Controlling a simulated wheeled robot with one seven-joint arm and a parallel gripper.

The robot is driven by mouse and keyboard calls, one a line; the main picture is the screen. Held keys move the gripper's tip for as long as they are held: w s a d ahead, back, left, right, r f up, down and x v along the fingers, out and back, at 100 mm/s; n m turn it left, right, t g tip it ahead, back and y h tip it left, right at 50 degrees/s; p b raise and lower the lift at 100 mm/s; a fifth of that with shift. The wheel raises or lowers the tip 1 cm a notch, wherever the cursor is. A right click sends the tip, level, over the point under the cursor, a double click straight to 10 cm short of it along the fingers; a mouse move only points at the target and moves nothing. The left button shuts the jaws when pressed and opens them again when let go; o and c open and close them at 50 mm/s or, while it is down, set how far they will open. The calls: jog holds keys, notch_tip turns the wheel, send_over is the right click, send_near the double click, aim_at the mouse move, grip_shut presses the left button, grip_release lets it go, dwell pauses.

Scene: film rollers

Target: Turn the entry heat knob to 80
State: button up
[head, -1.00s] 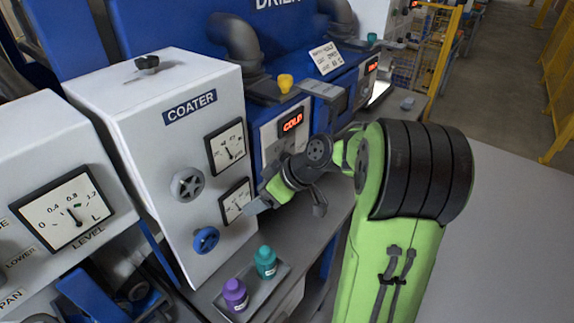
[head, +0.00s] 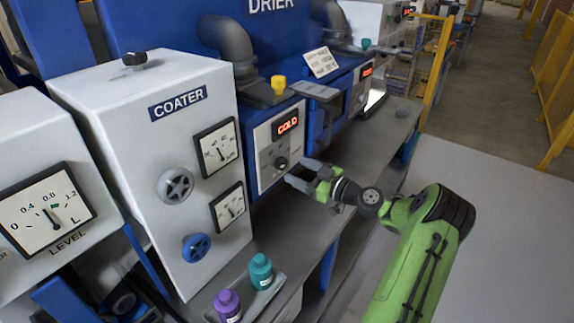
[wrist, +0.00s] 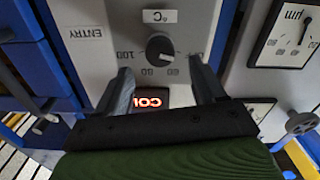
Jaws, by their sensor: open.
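The entry heat knob (wrist: 160,47) is a round dark knob on a pale panel marked ENTRY and °C, seen upside down in the wrist view. Numbers 100, 80 and 60 and an OFF mark ring it. A pale mark shows on its lower side in that view; I cannot tell its exact setting. The knob also shows in the head view (head: 281,163), below a red display (head: 288,125) reading COLD. My gripper (head: 300,174) is open in front of this panel. In the wrist view, its two fingers (wrist: 160,70) stand apart on either side of the dial, apparently short of the knob.
The white COATER cabinet (head: 150,130), with two gauges, a grey wheel (head: 175,185) and a blue wheel (head: 196,247), stands left of the panel. Purple (head: 227,306) and teal (head: 260,271) bottles stand below on a tray. Open floor lies right of the bench.

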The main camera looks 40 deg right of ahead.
aim_at(285, 165)
jog(key=x, duration=0.5)
jog(key=shift+c, duration=0.4)
jog(key=c, duration=1)
